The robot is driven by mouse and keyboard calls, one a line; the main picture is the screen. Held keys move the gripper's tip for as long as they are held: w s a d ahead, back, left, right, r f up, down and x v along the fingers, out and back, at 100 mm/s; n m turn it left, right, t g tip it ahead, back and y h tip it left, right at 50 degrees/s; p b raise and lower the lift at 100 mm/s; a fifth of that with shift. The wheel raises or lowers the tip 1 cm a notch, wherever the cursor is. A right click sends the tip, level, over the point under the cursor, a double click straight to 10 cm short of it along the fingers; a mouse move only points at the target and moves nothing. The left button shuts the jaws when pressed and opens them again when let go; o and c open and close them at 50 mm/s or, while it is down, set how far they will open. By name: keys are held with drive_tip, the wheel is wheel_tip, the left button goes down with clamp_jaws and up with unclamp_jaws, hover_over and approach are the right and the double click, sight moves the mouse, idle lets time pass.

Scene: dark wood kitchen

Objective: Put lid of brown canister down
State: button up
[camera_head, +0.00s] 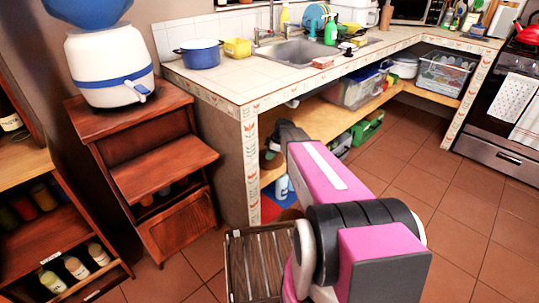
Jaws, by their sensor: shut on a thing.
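The pink and dark grey links of my arm reach forward from the bottom centre toward the counter's front corner. My gripper cannot be made out; the far end of the arm is hidden or out of view. I cannot pick out a brown canister or its lid in this view. Whatever my gripper holds does not show.
A tiled counter (205,82) bears a blue pot (200,55), a yellow container (237,48) and a sink (297,50). A wooden cabinet (165,170) with a white dispenser (108,62) stands left. A slatted crate (258,262) sits low beside my arm. Open floor (445,225) lies right.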

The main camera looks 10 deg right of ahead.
drive_tip(key=shift+f, duration=0.1)
drive_tip(key=o, duration=0.9)
drive_tip(key=v, duration=1.2)
drive_tip(key=s+a+f+m+h, duration=0.1)
drive_tip(key=s+a+m+h, duration=0.1)
drive_tip(key=s+m, duration=0.6)
drive_tip(key=s+a+f+m+g+h, duration=0.1)
drive_tip(key=s+m, duration=0.6)
drive_tip(key=s, duration=0.8)
drive_tip(key=shift+a+m+h, duration=0.4)
drive_tip(key=shift+a+h, duration=0.3)
drive_tip(key=shift+a, duration=0.2)
drive_tip(key=shift+s+f, duration=0.1)
drive_tip(key=shift+f, duration=0.05)
